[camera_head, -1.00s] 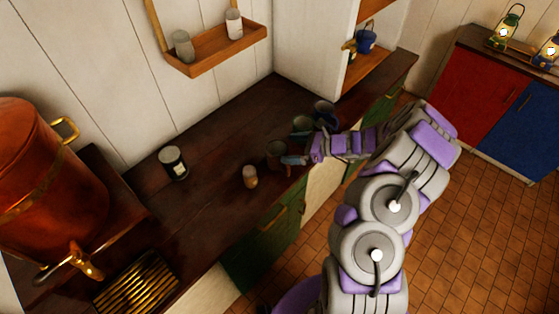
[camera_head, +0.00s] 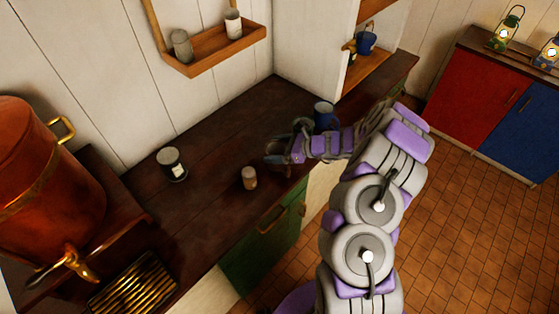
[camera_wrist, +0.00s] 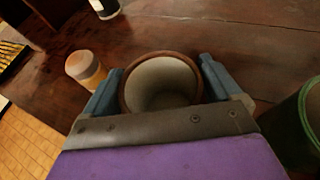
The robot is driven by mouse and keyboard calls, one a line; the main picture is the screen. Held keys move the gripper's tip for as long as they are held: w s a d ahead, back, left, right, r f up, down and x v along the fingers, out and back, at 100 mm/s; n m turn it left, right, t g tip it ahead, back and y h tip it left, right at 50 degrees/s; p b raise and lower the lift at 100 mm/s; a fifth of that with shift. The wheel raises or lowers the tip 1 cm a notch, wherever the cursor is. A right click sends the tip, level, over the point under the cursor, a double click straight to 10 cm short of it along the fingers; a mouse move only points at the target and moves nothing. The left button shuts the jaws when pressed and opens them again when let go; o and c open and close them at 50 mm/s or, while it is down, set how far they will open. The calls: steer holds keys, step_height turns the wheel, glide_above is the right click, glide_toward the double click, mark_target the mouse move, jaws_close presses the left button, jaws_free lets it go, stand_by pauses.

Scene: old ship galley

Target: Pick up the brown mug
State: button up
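The brown mug (camera_wrist: 160,88) stands upright on the dark wooden counter, with a brown rim and a pale, empty inside in the wrist view. My gripper (camera_wrist: 162,80) has its two blue-grey fingers on either side of the mug, close to its wall. The fingers are spread, and firm contact cannot be made out. In the head view my gripper (camera_head: 283,151) is low over the counter and largely hides the mug. The mug's handle is not visible.
A small pale-and-tan jar (camera_head: 249,178) stands left of the gripper. A dark labelled jar (camera_head: 172,163) is farther left. A green mug (camera_wrist: 302,130) is close on the right in the wrist view. A blue mug (camera_head: 324,115) stands behind my wrist. A copper boiler (camera_head: 45,185) is far left.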

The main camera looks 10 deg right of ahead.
steer(key=shift+a, duration=0.2)
steer(key=c, duration=0.7)
steer(key=shift+c, duration=0.2)
steer(key=shift+r, duration=0.1)
